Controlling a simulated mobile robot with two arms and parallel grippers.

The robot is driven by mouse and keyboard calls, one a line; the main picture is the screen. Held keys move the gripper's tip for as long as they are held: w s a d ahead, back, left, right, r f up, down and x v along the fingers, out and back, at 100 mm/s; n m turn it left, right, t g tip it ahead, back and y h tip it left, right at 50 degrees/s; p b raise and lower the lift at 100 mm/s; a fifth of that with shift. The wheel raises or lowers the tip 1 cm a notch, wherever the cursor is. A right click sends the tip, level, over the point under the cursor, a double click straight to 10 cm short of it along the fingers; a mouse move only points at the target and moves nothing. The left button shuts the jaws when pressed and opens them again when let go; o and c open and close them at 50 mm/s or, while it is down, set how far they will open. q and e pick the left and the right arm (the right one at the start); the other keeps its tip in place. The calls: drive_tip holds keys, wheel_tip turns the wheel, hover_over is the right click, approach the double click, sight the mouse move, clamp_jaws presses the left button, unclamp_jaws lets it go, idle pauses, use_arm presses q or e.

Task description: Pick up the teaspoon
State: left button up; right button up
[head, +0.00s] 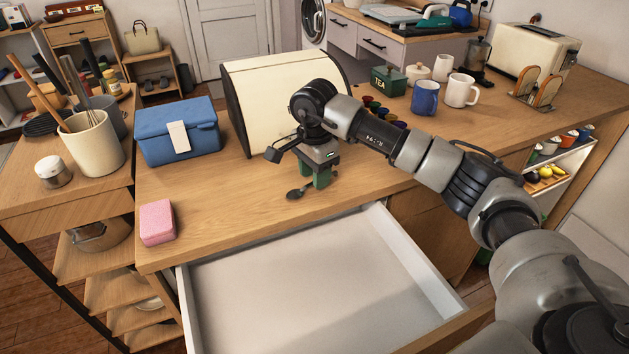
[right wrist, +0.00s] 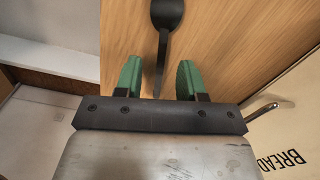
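The teaspoon (head: 298,192) is dark and lies on the wooden counter near its front edge, mostly hidden by my gripper in the head view. In the right wrist view the teaspoon (right wrist: 166,16) shows its bowl at the top, with its thin handle running down between my fingers. My right gripper (head: 318,180) points down over the spoon. Its green fingers in the right wrist view (right wrist: 158,78) are apart, one on each side of the handle, with gaps on both sides. Whether the fingertips touch the counter I cannot tell. My left gripper is not in view.
An open, empty white drawer (head: 300,290) juts out below the counter. The cream bread box (head: 275,105) stands close behind the gripper. A blue box (head: 178,145) and a pink block (head: 157,222) are to the left. Mugs (head: 425,98) and a green tea tin (head: 388,82) stand behind my arm.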

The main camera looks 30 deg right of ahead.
drive_tip(key=shift+f, duration=0.7)
clamp_jaws()
drive_tip(key=shift+r, duration=0.15)
